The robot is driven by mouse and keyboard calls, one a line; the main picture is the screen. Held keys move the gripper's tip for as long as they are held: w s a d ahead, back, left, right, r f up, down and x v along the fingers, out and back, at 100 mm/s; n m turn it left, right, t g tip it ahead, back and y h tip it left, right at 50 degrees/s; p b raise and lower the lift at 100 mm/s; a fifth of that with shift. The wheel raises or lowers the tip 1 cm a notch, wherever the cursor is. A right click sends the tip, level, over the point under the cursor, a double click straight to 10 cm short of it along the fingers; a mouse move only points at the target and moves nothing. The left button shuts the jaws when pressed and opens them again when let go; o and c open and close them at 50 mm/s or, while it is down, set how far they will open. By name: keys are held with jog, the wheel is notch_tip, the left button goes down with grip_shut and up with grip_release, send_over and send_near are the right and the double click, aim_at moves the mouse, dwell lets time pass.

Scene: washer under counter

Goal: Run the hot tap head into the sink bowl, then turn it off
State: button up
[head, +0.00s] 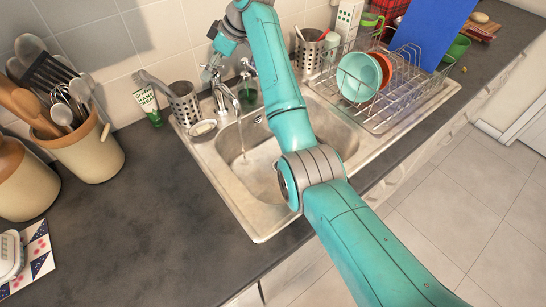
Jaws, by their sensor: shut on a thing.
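The chrome tap (226,98) stands at the back left of the steel sink. A thin stream of water (241,135) runs from its spout into the sink bowl (262,185). My teal arm reaches across the sink from the lower right. My gripper (212,73) is at the top of the tap, shut on a tap head there. The held head is small and mostly hidden by the gripper, so its hot marking cannot be seen. My arm hides part of the bowl and its right side.
A dish rack (395,100) with bowls stands on the drainer at right. A green soap bottle (247,88) and a perforated steel holder (185,103) flank the tap. A soap dish (203,130) sits on the sink's left rim. A utensil crock (88,150) stands left; the front-left counter is mostly clear.

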jog(key=m+t+h, duration=0.1)
jog(key=m+t, duration=0.1)
jog(key=m, duration=0.2)
jog(key=shift+m+t, duration=0.4)
jog(key=m+h, duration=0.1)
jog(key=m, duration=0.1)
jog(key=m+t+h, duration=0.1)
jog(key=m, duration=0.1)
jog(key=shift+m+t, duration=0.3)
jog(key=o, duration=0.9)
jog(key=shift+r, duration=4)
jog(key=shift+s+d, duration=0.1)
